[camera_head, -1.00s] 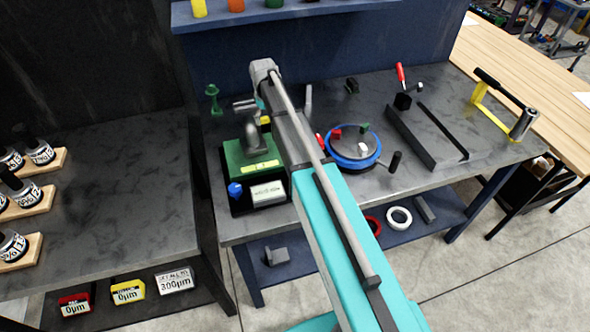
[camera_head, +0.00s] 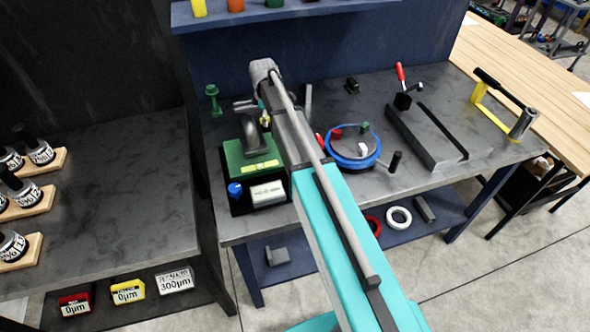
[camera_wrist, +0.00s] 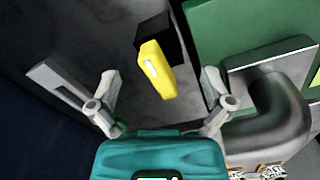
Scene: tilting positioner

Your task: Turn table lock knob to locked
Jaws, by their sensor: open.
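In the wrist view a yellow bar-shaped knob (camera_wrist: 155,70) stands on a black base beside a green body; it looks like the table lock knob, though no marking naming it is legible. My gripper (camera_wrist: 162,90) is open, with one finger on each side of the knob's line and nothing held. I cannot tell how far the knob is from the fingers.
A curved grey pipe (camera_wrist: 275,115) on the green unit lies close to the right finger. A grey plate (camera_wrist: 58,80) is near the left finger. In the head view a blue-rimmed round table (camera_head: 345,160) and a dark slotted block (camera_head: 425,135) stand to the right.

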